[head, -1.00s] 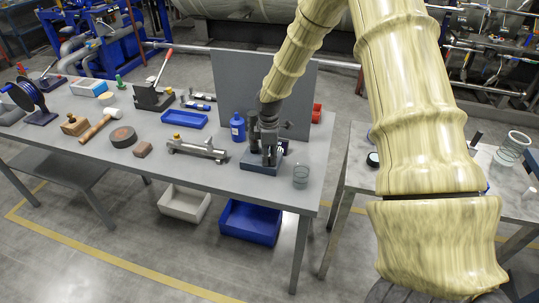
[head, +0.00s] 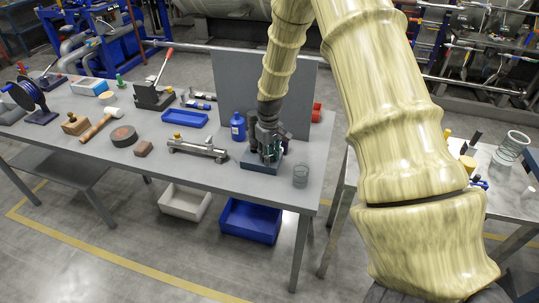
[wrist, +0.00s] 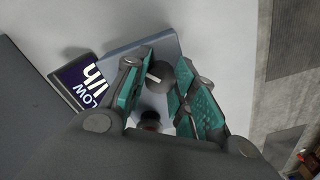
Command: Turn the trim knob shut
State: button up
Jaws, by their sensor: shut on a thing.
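The trim knob (wrist: 158,74) is a dark grey round knob with a pale pointer line, standing on a blue-grey block (wrist: 170,45) in the wrist view. My gripper (wrist: 165,88) is shut on the knob, with teal-padded fingers on either side of it. In the head view my gripper (head: 268,152) points down over the block (head: 258,165) near the bench's right end, and its fingers hide the knob. A dark label (wrist: 85,83) reading "LOW" lies beside the block in the wrist view. A small dark round part with some red (wrist: 149,121) shows between the fingers.
A blue bottle (head: 238,127) stands just left of my gripper, with a grey panel (head: 230,80) behind. A metal fixture (head: 198,149) lies to the left. A second table (head: 505,205) stands right.

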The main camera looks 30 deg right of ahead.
jog(key=m, duration=0.3)
jog(key=shift+w+r+m, duration=0.1)
jog(key=shift+m, duration=0.2)
jog(key=shift+d+m, duration=0.1)
jog(key=shift+m, duration=1.8)
jog(key=shift+w, duration=0.1)
jog(key=o, duration=1)
jog(key=shift+o, duration=0.2)
notch_tip(320, 180, up, 12)
